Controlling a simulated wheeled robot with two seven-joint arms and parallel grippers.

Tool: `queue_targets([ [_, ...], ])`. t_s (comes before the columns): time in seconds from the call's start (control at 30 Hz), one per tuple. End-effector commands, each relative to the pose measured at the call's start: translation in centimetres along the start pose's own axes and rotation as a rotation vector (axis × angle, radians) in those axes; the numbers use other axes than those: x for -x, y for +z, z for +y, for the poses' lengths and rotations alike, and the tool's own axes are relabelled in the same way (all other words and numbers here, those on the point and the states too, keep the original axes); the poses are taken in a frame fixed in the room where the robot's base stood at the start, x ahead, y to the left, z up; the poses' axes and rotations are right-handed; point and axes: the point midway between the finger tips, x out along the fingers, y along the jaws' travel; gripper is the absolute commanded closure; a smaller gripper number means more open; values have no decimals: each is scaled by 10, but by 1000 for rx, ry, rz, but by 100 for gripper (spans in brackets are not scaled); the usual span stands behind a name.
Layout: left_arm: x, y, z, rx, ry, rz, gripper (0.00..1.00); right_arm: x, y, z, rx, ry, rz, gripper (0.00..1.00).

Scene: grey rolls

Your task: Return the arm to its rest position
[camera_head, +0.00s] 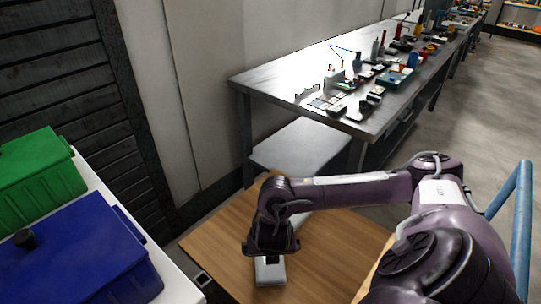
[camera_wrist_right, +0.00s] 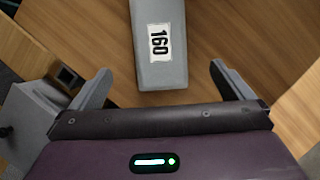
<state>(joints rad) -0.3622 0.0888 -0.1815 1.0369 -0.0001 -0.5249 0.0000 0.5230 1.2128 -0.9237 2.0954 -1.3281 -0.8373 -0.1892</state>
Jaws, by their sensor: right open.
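A long grey roll (camera_wrist_right: 160,62) with a white label reading "160" lies on the wooden table in the right wrist view. In the head view the grey roll (camera_head: 270,273) shows partly, below my right gripper; the rest is hidden by the gripper and arm. My right gripper (camera_wrist_right: 160,74) is open, its two fingers standing apart on either side of the roll's near end, with gaps on both sides. In the head view my right gripper (camera_head: 269,257) points down over the table, with the purple arm reaching in from the right. My left gripper is not seen.
The wooden table (camera_head: 330,262) is otherwise largely bare. Green (camera_head: 38,175) and blue (camera_head: 75,255) boxes stand on a white surface at left. A metal workbench (camera_head: 290,77) with many small items stands behind. A blue rail (camera_head: 522,220) is at right.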

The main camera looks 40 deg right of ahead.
Motion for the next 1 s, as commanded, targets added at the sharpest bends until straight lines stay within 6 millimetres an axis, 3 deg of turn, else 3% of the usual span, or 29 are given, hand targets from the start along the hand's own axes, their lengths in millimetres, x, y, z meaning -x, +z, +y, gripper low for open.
queue_targets([
  [0.03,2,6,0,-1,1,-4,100,10,1,1,0,3,0,0],
  [0.2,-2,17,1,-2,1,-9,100,21,0,1,-1,2,-1,0],
  [0.8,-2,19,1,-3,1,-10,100,22,0,0,-1,1,-1,0],
  [0.9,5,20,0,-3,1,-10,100,29,4,0,-1,1,-1,0],
  [1.0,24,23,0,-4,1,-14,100,50,12,0,-1,1,-1,0],
])
